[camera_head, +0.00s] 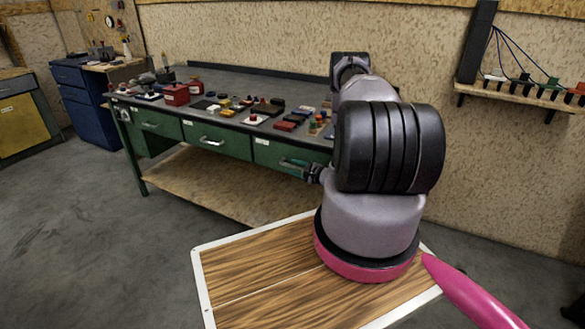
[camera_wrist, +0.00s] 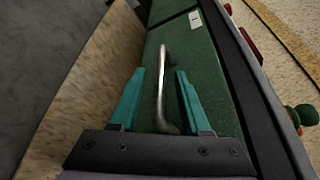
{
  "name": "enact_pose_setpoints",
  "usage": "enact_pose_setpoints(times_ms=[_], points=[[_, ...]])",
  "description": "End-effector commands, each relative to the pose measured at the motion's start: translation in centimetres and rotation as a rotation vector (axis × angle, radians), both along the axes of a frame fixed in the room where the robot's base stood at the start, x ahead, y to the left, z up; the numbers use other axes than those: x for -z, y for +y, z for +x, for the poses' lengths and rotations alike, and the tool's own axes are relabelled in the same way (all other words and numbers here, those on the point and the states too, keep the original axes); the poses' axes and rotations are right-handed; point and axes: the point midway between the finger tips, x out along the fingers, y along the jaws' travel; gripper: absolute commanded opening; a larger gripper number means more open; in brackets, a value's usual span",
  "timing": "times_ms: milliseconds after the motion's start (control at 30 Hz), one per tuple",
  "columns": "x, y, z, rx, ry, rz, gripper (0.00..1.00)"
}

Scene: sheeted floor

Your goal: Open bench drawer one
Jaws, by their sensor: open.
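The green workbench has a row of green drawers under its dark top: a left drawer (camera_head: 155,124), a middle drawer (camera_head: 232,144) and a right drawer (camera_head: 268,153). All look shut. Small pale labels are too small to read. My gripper (camera_head: 289,162) is at the right drawer's front. In the wrist view my gripper (camera_wrist: 160,72) is open, with one teal finger on each side of the metal bar handle (camera_wrist: 162,98). The handle lies lengthwise between the fingers, with gaps showing on both sides. In the head view my gripper partly hides this handle.
Several small parts and red boxes (camera_head: 176,95) lie on the benchtop (camera_head: 250,82). A wooden lower shelf (camera_head: 205,187) sits under the drawers. A blue cabinet (camera_head: 84,110) stands at the left. A wall shelf (camera_head: 520,93) hangs at the right. Grey floor (camera_head: 90,230) before the bench is clear.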

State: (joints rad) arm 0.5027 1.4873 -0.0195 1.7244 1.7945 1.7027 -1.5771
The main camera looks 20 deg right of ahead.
Motion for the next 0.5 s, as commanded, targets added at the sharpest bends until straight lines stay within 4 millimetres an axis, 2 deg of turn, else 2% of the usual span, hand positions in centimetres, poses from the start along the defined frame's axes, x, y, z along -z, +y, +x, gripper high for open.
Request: enact_pose_setpoints(times_ms=[167,467,500], points=[[0.3,0.5,1.5,-0.001,0.000,0.000,0.47],[0.4,0.6,1.7,0.000,0.001,0.002,0.47],[0.4,0.6,1.7,0.000,0.001,0.002,0.39]])
